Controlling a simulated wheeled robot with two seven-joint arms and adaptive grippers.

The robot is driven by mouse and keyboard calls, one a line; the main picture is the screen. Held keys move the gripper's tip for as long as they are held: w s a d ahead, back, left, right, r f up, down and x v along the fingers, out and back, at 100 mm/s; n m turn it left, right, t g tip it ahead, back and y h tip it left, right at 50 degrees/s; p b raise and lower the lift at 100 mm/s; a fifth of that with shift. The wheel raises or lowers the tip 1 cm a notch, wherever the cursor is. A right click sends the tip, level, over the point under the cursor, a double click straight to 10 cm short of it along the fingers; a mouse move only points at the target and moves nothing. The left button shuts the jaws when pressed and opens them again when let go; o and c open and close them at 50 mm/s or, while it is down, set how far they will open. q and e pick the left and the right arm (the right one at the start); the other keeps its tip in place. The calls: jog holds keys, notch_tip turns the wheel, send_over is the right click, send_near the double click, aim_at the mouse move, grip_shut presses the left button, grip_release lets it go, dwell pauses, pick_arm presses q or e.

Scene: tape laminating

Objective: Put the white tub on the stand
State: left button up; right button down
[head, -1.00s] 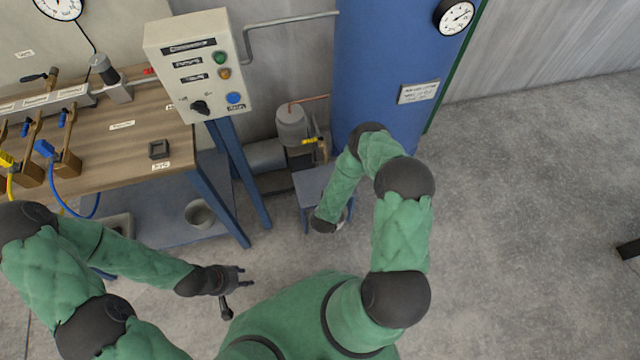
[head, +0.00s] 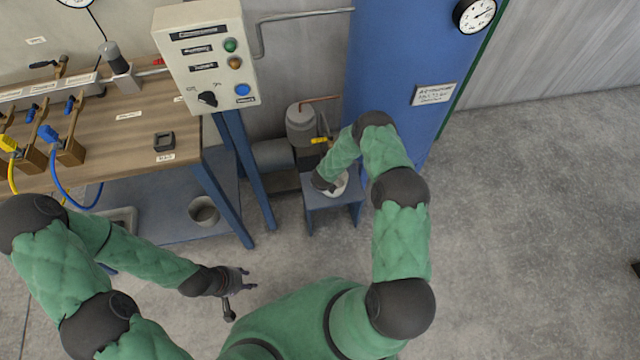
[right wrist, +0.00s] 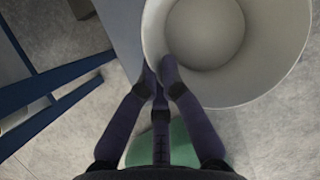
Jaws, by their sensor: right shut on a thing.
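The white tub (head: 339,184) is over the small blue-grey stand (head: 318,201) in the head view, partly hidden by my right wrist. In the right wrist view the tub (right wrist: 253,82) is seen from above, looks empty, and my right gripper (right wrist: 162,75) is shut on its near rim. The stand's top (right wrist: 122,32) shows beside the tub there. I cannot tell whether the tub's base touches the stand. My left gripper (head: 248,279) is empty, with its fingers apart, low over the floor.
A wooden workbench (head: 110,150) with hoses and fittings stands at the left, with a grey bucket (head: 203,211) on its lower shelf. A control box (head: 205,55) on blue legs and a big blue tank (head: 400,60) stand near the stand.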

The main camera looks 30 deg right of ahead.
jog(key=shift+w+f+b, duration=0.25)
jog(key=shift+f+b, duration=0.05)
jog(key=shift+f, duration=0.15)
jog(key=c, duration=1.4)
grip_release()
